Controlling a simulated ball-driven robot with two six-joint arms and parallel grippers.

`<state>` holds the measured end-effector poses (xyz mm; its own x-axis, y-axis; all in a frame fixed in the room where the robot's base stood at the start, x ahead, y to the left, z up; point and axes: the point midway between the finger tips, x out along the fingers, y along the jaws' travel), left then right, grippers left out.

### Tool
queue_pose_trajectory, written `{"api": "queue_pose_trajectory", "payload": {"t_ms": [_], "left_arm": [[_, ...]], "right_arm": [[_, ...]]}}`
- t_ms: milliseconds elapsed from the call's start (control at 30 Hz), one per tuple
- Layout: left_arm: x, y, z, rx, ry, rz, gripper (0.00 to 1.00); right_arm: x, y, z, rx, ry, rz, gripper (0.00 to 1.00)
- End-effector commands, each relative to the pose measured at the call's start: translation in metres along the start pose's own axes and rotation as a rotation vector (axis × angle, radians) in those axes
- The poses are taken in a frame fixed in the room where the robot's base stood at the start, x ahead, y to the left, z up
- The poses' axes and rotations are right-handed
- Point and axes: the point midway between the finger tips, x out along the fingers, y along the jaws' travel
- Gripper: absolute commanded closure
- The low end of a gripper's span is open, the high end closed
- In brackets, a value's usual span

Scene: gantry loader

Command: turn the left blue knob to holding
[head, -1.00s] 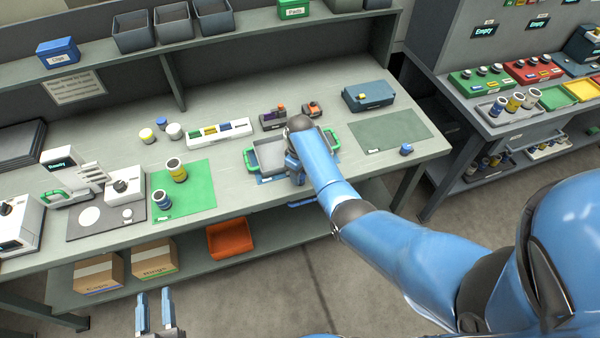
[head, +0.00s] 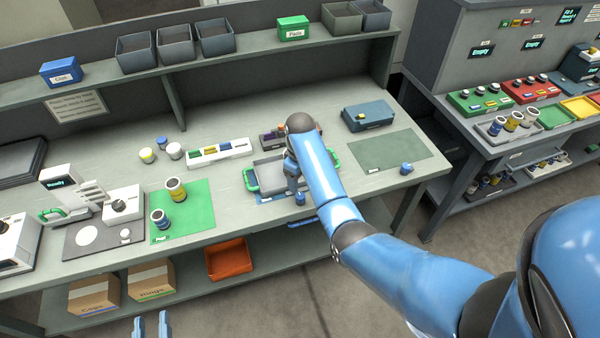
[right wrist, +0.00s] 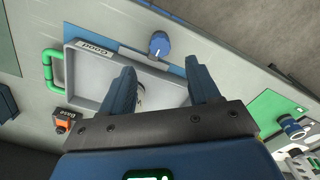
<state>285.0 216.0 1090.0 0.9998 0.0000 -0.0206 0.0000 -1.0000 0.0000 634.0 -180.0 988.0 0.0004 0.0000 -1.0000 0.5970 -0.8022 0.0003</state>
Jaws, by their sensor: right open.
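A blue knob (head: 300,199) stands at the front edge of the grey tray (head: 268,168) with green handles, the left of two similar blue knobs. In the right wrist view the knob (right wrist: 159,43) sits on a blue plate, a white pointer line on its top. I cannot read its setting. My right gripper (head: 294,182) is just behind the knob, over the tray. In the right wrist view its fingers (right wrist: 160,85) are apart, with the knob beyond them and untouched. My left gripper (head: 150,325) is open and empty at the bottom edge, away from the bench.
Another blue knob (head: 406,168) stands to the right, by a grey-green mat (head: 385,150). A green mat (head: 195,190) with two cylinders lies to the left. A machine (head: 62,185) with a "Ready" display is at far left.

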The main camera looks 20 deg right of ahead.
Motion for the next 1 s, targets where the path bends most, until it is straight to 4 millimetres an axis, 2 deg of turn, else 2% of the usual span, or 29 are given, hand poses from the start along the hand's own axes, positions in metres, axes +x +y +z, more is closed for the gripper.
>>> {"api": "queue_pose_trajectory", "payload": {"t_ms": [100,300,933,1000], "left_arm": [[0.0,0.0,0.004,0.0,0.0,0.0,0.6],[0.0,0.0,0.006,0.0,0.0,0.0,0.6],[0.0,0.0,0.006,0.0,0.0,0.0,0.6],[0.0,0.0,0.006,0.0,0.0,0.0,0.6]], "right_arm": [[-0.016,0.0,-0.001,0.0,0.002,0.001,0.39],[-0.031,0.0,0.0,0.0,0.001,0.001,0.39],[-0.033,0.0,0.0,0.009,0.001,0.001,0.39],[-0.033,0.003,-0.005,0.025,0.023,0.014,0.39]]}}
